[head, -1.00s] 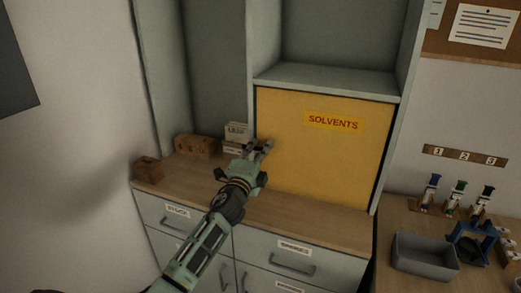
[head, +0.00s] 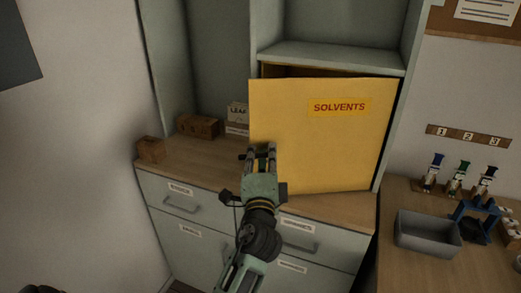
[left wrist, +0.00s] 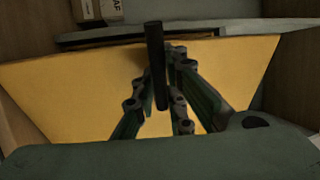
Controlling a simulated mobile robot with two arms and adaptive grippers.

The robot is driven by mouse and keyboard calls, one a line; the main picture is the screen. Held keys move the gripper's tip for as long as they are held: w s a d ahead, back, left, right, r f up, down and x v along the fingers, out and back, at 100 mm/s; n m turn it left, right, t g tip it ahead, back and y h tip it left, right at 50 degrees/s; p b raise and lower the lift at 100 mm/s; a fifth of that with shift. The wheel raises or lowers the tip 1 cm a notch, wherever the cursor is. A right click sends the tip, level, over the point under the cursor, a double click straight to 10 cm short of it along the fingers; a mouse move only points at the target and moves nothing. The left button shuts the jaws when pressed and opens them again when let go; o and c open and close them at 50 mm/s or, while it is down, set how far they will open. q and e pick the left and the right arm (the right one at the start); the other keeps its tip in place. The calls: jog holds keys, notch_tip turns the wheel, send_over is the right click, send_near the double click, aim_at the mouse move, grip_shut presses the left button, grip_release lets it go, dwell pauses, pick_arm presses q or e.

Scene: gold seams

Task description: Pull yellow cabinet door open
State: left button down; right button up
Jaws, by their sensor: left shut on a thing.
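The yellow cabinet door (head: 320,145) bears a red "SOLVENTS" label and stands partly open, its left edge swung out toward me and its right edge at the cabinet side. A dark gap shows above its top edge. My left gripper (head: 262,152) is at the door's lower left. In the left wrist view, the dark bar handle (left wrist: 156,65) stands between the fingers of my left gripper (left wrist: 165,85), which is shut on it, with the yellow door (left wrist: 75,85) behind. My right gripper is not in view.
Small brown boxes (head: 198,126) and a white box (head: 237,119) stand on the wooden counter left of the door. Drawers (head: 185,205) are below. At right, a grey bin (head: 427,233) and several small bottles stand on another worktop.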

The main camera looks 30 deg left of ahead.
pick_arm(q)
jog(key=shift+f, duration=0.15)
jog(key=c, duration=1.8)
grip_release()
jog(key=shift+w, duration=0.15)
jog(key=v, duration=0.7)
jog(key=shift+s, duration=0.2)
jog(key=shift+d, duration=0.1)
